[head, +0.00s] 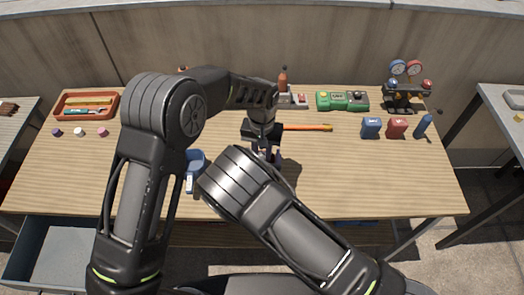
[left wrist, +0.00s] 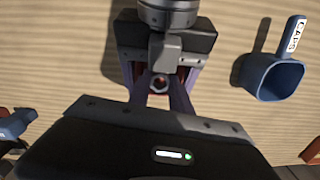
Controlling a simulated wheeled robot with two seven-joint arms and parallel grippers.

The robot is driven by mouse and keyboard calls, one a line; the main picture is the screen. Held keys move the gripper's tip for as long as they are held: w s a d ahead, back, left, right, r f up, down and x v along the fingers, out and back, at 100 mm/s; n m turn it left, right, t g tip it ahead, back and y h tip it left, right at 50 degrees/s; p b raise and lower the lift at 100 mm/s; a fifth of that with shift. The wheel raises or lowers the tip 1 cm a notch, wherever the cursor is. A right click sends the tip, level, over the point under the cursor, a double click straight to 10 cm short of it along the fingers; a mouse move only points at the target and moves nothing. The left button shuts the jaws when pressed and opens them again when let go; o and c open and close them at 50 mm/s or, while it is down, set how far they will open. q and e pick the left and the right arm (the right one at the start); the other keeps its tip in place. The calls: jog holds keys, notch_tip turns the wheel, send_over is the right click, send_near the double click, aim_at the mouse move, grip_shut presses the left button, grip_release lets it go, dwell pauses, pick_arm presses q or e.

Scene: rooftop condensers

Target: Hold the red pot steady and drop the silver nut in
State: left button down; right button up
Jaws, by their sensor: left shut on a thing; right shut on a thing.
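My left gripper (left wrist: 161,92) reaches down from the far side, its fingers shut on the red pot (left wrist: 182,73). Only small red parts of the pot show between the fingers in the left wrist view. My right gripper (head: 271,154) comes from the near side and meets the left one over the middle of the bench. It is shut on the silver nut (left wrist: 158,83), which appears within the outline of the pot's mouth. I cannot tell whether the nut is above the rim or below it. In the head view, the arms hide the pot and nut.
A blue cup labelled CAPS (left wrist: 279,79) stands close by; it also shows in the head view (head: 195,158). An orange tool (head: 306,127) lies behind the grippers. An orange tray (head: 60,112), a green box (head: 338,101) and gauges (head: 406,88) line the back. The bench's front right is clear.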

aim_at(262, 155)
pick_arm(q)
jog(key=shift+f, duration=0.8)
dwell(0.6)
jog(key=shift+f, duration=0.35)
jog(key=shift+f, duration=0.8)
dwell(0.6)
jog(key=c, duration=1.1)
grip_release()
notch_tip(262, 155, up, 12)
pick_arm(e)
jog(key=o, duration=1.4)
